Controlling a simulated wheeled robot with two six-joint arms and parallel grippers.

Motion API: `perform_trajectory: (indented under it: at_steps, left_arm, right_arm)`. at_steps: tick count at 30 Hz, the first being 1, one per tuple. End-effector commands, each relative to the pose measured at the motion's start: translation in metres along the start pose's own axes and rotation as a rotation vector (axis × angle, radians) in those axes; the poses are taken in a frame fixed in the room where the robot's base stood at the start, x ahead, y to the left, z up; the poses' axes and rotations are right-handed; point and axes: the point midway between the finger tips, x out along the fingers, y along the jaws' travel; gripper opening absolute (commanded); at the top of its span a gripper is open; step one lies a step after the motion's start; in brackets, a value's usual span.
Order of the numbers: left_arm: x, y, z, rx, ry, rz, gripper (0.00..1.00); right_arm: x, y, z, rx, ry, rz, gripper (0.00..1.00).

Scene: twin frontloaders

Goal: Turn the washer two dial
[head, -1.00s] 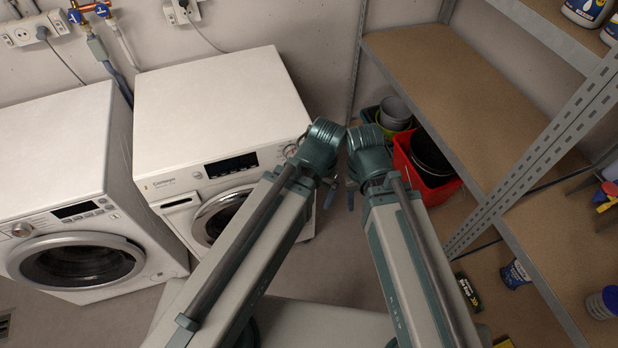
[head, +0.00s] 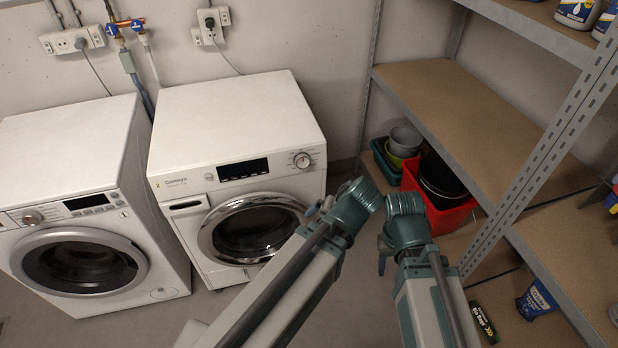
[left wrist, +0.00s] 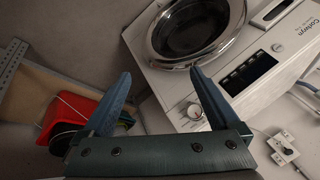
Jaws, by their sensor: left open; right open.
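The right-hand white washer (head: 235,112), with a small yellow mark like a 2 on its front, has a silver dial (head: 302,160) at the right end of its panel. My left gripper (head: 316,208) is below the dial, apart from it. In the left wrist view my left gripper (left wrist: 160,73) is open and empty, and the dial (left wrist: 191,111) shows beside its right finger. That finger overlaps the dial's edge in the picture; contact cannot be told. My right gripper (head: 383,256) is open beside the red bin, its fingers mostly hidden by the wrist.
Another white washer (head: 65,150) stands at left with its own dial (head: 32,217). A metal shelf (head: 440,90) and a red bin (head: 440,215) with buckets stand at right. Open floor lies in front of the washers.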

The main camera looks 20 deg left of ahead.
Motion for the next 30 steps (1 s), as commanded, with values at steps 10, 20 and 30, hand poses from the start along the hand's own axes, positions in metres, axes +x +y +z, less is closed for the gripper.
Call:
perform_trajectory:
  at_steps: [10,20,30]
  left_arm:
    - [0.067,-0.018,-0.029,-0.220,0.265,-0.190,0.95]
    - [0.110,-0.033,-0.073,-0.434,0.730,-0.328,0.95]
    - [0.114,-0.024,-0.096,-0.483,1.027,-0.319,0.95]
  right_arm:
    - [0.086,-0.008,-0.005,-0.001,0.000,0.002,0.50]
    - [0.192,-0.018,-0.011,-0.002,0.000,0.004,0.50]
    - [0.246,-0.023,-0.015,-0.002,0.000,0.006,0.50]
